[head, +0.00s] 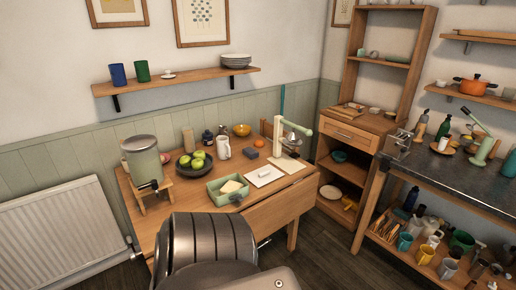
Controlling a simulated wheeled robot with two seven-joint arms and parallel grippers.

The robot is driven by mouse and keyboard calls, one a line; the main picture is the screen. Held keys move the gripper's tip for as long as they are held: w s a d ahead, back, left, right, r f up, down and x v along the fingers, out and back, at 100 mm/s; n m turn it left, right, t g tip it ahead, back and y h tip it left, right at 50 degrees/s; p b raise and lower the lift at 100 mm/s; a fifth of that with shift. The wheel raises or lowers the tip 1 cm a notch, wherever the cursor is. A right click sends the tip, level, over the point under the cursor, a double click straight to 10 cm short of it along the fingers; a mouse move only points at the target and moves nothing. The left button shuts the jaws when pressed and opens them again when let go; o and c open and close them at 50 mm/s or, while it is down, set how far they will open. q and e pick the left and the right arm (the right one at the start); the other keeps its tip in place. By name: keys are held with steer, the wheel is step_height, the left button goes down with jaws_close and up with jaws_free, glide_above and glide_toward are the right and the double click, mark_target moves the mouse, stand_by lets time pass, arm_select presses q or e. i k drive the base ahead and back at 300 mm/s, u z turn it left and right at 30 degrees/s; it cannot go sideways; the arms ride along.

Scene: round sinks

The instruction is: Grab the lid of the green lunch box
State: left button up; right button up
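A green box (215,199), which looks like the lunch box, sits near the front edge of the wooden table. Its top looks open, and a pale yellow block (231,187) shows inside it. A small grey piece is at its front right side. A flat white rectangular piece (258,181) lies on the table just right of the box; I cannot tell whether it is the lid. No green lid shows clearly. Neither of my grippers is in view. A large dark grey part of my own body fills the bottom middle and hides the table's front.
On the table (276,207) stand a drink dispenser (143,160) at left, a dark bowl of green apples (195,163), a white jug (223,147) and a pale green lamp-like stand (278,135). A shelf unit (345,137) and dark-topped counter (440,170) are right; floor shows between.

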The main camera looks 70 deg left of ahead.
mark_target(260, 176)
steer(key=u, duration=0.45)
steer(key=i, duration=2.05)
steer(key=u, duration=1.45)
steer(key=i, duration=1.1)
steer(key=u, duration=1.5)
steer(key=i, duration=0.4)
steer(key=u, duration=0.35)
